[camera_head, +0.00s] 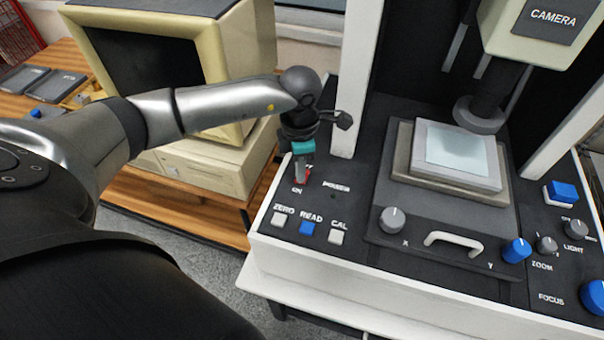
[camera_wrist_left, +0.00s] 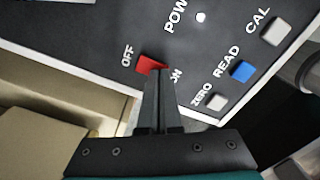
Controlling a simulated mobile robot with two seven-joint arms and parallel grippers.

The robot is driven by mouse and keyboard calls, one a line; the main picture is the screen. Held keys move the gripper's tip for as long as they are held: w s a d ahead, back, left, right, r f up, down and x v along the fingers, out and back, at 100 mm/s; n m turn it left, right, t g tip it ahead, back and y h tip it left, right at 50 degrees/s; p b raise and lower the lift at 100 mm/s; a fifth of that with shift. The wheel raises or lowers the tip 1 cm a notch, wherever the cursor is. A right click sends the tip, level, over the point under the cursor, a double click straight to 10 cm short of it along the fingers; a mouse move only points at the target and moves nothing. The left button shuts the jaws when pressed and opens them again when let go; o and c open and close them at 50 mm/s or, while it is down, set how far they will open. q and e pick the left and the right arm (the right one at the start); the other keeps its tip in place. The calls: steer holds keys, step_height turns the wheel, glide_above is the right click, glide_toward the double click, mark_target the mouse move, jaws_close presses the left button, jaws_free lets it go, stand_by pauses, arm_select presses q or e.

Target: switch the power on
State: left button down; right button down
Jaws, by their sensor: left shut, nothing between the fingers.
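The red power switch (camera_wrist_left: 148,64) sits between the OFF and ON labels, and its red part shows towards OFF in the left wrist view. In the head view a bit of the switch (camera_head: 308,171) shows beside my fingers. My left gripper (camera_head: 300,178) is shut and empty, pointing down at the switch. In the left wrist view the fingertips (camera_wrist_left: 158,72) overlap its ON end and partly hide the ON label. I cannot tell whether they touch it. A small white dot (camera_wrist_left: 200,17) is by the POWER label. My right gripper is not in view.
White ZERO (camera_head: 279,219), blue READ (camera_head: 307,228) and white CAL (camera_head: 336,237) buttons are close to the switch. A white upright (camera_head: 357,85) rises behind it. A beige computer (camera_head: 230,50) stands at the left. The stage (camera_head: 450,165) is on the right.

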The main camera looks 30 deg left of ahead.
arm_select(q)
steer(key=shift+f, duration=0.2)
steer(key=shift+s, duration=0.1)
steer(key=shift+r+p, duration=2.45)
steer(key=shift+r, duration=1.15)
